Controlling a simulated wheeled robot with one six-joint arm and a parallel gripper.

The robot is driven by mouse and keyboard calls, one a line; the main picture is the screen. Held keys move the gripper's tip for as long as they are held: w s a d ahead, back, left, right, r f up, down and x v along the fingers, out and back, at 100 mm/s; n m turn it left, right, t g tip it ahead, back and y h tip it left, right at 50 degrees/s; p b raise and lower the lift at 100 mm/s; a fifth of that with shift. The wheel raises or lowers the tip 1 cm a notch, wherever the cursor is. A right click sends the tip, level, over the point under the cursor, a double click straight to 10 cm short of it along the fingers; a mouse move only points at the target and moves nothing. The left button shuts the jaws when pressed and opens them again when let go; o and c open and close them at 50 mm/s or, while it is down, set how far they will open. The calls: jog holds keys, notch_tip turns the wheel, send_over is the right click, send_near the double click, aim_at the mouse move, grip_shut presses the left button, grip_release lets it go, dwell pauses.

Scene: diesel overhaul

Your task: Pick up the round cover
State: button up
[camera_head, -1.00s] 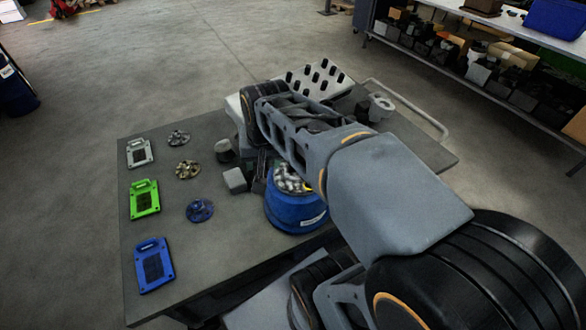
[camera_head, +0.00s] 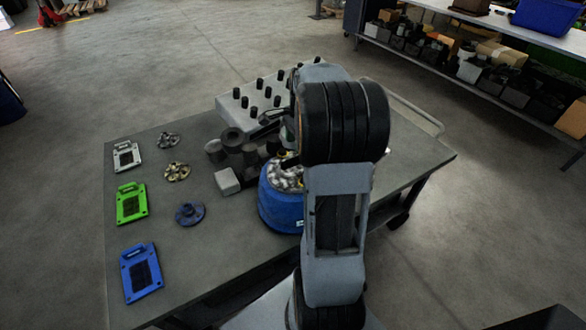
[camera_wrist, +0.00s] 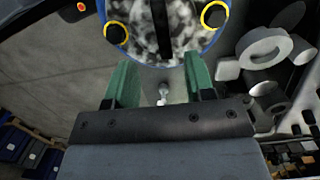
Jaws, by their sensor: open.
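Three small round flanged parts lie in a column on the left of the cart: a grey one (camera_head: 168,140), a brass-coloured one (camera_head: 177,171) and a blue one (camera_head: 189,213). I cannot tell which is the round cover. My gripper (camera_wrist: 160,70) has green fingers, spread apart, with nothing clearly held. A small pale metallic thing (camera_wrist: 163,92) shows between them; I cannot tell its distance. The blue drum (camera_wrist: 148,60) with mottled silvery contents is beyond the fingertips. In the head view, my arm hides most of the gripper, which is near the blue drum (camera_head: 278,208), right of the round parts.
Three rectangular plates, grey (camera_head: 126,156), green (camera_head: 132,204) and blue (camera_head: 141,272), lie along the left edge. Dark cylinders (camera_head: 233,141), a light block (camera_head: 227,181) and a pale pegged block (camera_head: 240,104) crowd the middle. The table's front left is mostly clear.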

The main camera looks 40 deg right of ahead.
aim_at(293, 159)
jog(key=shift+w+a+f, duration=0.1)
jog(key=shift+a+f, duration=0.05)
jog(key=shift+f, duration=1)
jog(key=shift+w+a+f, duration=0.1)
jog(key=shift+f, duration=1)
jog(key=shift+w+a+f, duration=0.1)
jog(key=shift+a+f, duration=0.05)
jog(key=shift+f, duration=1)
jog(key=shift+r, duration=0.1)
grip_shut()
